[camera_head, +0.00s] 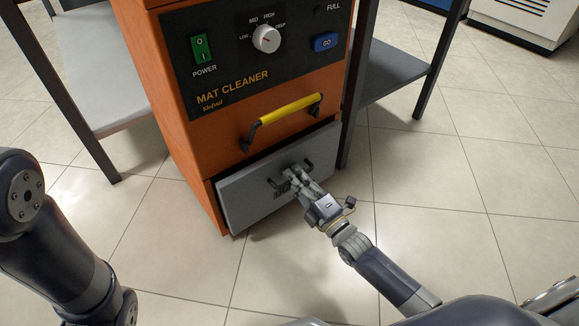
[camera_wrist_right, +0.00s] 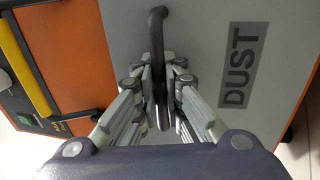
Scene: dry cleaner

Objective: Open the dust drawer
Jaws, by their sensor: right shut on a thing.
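The dust drawer (camera_head: 243,203) has a grey front low in the orange mat cleaner (camera_head: 180,110). My right gripper (camera_head: 292,173) is shut on this handle, with fingers on both sides of the bar. It hides the middle of the handle in the head view. My left arm shows at the left, but its gripper is out of view.
A yellow handle (camera_head: 288,108) is on the orange front above the drawer. The control panel (camera_head: 235,60) is higher up. Tables with low shelves (camera_head: 95,70) stand on both sides of the machine. The tiled floor (camera_head: 440,200) in front and to the right is clear.

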